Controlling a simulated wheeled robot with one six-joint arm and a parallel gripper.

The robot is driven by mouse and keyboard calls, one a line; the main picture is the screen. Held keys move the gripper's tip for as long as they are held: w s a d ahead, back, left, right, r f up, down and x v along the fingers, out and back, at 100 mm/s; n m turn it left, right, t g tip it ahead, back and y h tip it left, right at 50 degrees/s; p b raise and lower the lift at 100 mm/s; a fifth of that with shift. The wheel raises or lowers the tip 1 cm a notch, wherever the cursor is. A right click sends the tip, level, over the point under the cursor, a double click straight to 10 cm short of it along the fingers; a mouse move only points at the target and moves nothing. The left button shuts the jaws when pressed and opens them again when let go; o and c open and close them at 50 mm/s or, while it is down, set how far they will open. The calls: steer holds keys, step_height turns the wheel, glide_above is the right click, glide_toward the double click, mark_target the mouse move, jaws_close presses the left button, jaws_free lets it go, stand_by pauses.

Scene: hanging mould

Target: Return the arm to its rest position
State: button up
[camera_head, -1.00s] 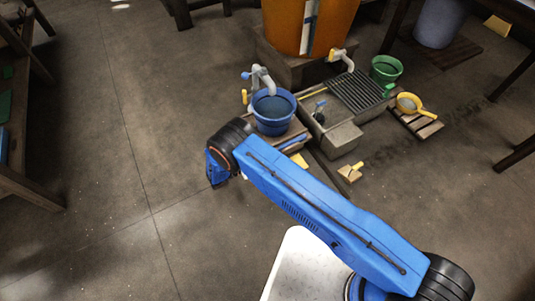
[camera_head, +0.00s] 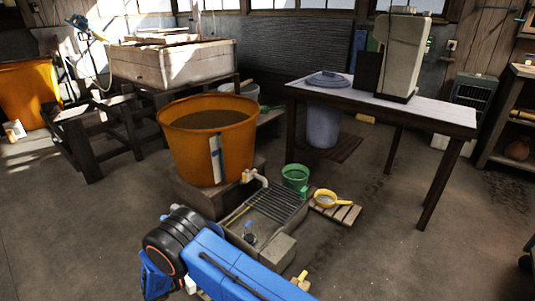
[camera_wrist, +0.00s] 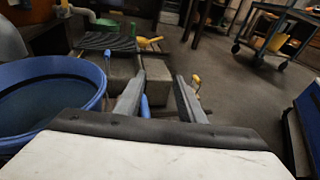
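My blue arm (camera_head: 228,270) reaches in from the bottom of the head view, with its black joint at the left end. My gripper is not clearly visible in the head view. In the wrist view my gripper (camera_wrist: 160,77) has its two grey fingers apart, with nothing held between them. It is beside a blue tub (camera_wrist: 98,92) of dark liquid on the left of the wrist view. The fingers point toward the stone trough (camera_wrist: 157,80) and the dark grate.
The orange vat (camera_head: 190,165) stands on a block behind the trough (camera_head: 278,250). A green bucket (camera_head: 295,174) and a yellow strainer (camera_head: 326,197) are beside the grate. A table (camera_head: 440,113) stands at the right. The floor at the lower right is mostly clear.

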steer(key=w+d+r+m+g+y, duration=0.15)
steer(key=d+r+m+g, duration=0.3)
steer(key=d+r, duration=0.8)
steer(key=w+d+r+m+g+y, duration=0.1)
steer(key=w+d+r+m+g, duration=0.3)
steer(key=d+r, duration=0.9)
steer(key=s+d+r+m+y, duration=0.1)
steer(key=s+d+r+m, duration=0.15)
steer(key=r, duration=0.25)
steer(key=s+d+r+m+y, duration=0.2)
steer(key=s+d+r, duration=0.15)
steer(key=r, duration=0.25)
steer(key=s+d+r+m+y, duration=0.2)
steer(key=s+d+r+m, duration=0.15)
steer(key=s+d, duration=0.3)
steer(key=s+d+r+m+y, duration=0.2)
steer(key=s+d+r, duration=0.3)
steer(key=d, duration=0.2)
steer(key=s+d+r+m+t+y, duration=0.1)
steer(key=s+d+m+t, duration=0.1)
steer(key=s, duration=0.7)
steer(key=s+d+r+m+t+y, duration=0.1)
steer(key=s+d+m+y, duration=0.1)
steer(key=s+m, duration=0.3)
steer(key=shift+s+d+t, duration=0.35)
steer(key=shift+s+d, duration=0.55)
steer(key=shift+s, duration=1.05)
steer(key=shift+m, duration=0.25)
steer(key=shift+c, duration=0.4)
